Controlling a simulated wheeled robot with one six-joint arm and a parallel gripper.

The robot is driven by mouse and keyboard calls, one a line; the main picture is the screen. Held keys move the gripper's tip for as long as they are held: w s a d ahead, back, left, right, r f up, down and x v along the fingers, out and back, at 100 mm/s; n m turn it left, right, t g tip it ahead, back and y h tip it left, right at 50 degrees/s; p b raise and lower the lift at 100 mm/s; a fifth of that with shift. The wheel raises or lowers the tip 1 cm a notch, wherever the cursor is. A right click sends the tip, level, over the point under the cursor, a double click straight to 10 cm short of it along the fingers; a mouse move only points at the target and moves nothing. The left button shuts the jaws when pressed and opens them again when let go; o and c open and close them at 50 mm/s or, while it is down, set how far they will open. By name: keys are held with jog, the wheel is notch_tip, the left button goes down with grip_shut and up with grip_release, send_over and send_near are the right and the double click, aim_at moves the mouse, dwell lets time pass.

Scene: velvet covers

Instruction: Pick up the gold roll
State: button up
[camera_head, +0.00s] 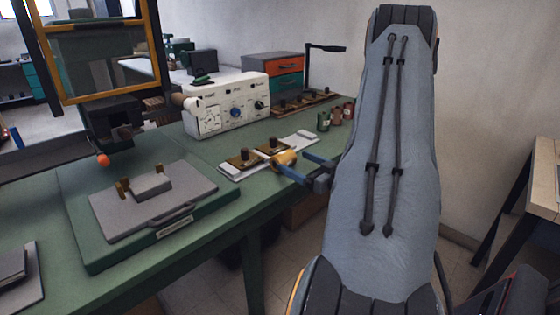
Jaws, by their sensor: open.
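The gold roll (283,159) lies at the front right edge of the green workbench (215,232), beside a pale plate with brass pieces. My gripper (294,161) reaches in from the right, low over the bench edge. Its two blue fingers are apart, one on the near side of the roll and one toward the far right. The roll shows at the fingertips, between or just beyond them; I cannot tell whether they touch it. The near finger hides part of the roll's lower edge.
The pale plate (237,173) with brass pieces lies just left of the roll. Green and red spools (336,116) stand behind it. A white control box (228,107) and a grey plate (153,207) on a green base occupy the bench. My arm covers the right.

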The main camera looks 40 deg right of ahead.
aim_at(288, 158)
jog(key=w, duration=0.4)
jog(key=w+p, duration=0.1)
jog(key=w, duration=0.2)
jog(key=shift+a+f, duration=0.15)
jog(key=shift+a, duration=0.2)
jog(key=c, duration=1.3)
jog(key=shift+c, duration=0.2)
notch_tip(288, 158, up, 10)
jog(key=shift+b, duration=0.3)
